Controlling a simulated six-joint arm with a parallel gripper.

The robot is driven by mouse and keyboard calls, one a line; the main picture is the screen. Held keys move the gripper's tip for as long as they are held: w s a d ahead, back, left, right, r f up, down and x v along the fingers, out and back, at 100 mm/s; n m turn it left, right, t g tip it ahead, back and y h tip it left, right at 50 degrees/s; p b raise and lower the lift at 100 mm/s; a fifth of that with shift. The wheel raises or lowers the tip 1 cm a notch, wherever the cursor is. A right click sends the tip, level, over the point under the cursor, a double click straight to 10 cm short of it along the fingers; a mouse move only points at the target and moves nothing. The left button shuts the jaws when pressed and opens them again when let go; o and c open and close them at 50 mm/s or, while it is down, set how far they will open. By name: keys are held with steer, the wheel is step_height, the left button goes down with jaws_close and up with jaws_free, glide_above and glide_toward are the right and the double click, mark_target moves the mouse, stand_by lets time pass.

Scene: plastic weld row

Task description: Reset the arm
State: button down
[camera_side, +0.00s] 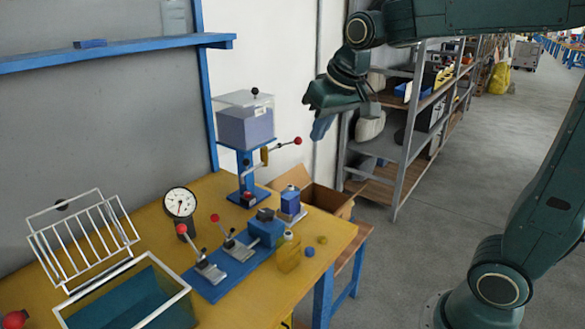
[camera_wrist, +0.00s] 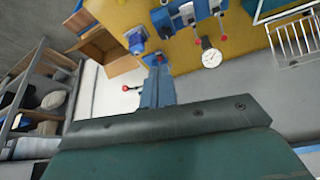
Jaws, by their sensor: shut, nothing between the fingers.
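My green arm reaches in from the top right of the side view. My gripper (camera_side: 322,128) hangs at its end, pointing down, in the air to the right of the press (camera_side: 246,126) and above the table's far end. Its grey-blue fingers are together with nothing held. The yellow worktable (camera_side: 255,297) stands below, well apart from the fingers.
The table holds a blue clamp fixture (camera_side: 215,288) with red-knobbed levers, a dial gauge (camera_side: 180,203), a white wire rack (camera_side: 128,229) and a glass-sided tank (camera_side: 187,291). A cardboard box (camera_side: 327,201) and grey shelves (camera_side: 405,150) stand beyond. The floor at right is open.

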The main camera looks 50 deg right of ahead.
steer(key=s+a+f+n, duration=0.1)
steer(key=s+a+f, duration=0.1)
steer(key=s, duration=0.7)
steer(key=s+a+f+n+y, duration=0.1)
steer(key=s+f, duration=0.1)
steer(key=s, duration=0.7)
steer(key=shift+a+f+n, duration=0.3)
steer(key=shift+a+f, duration=0.05)
steer(key=shift+f, duration=0.05)
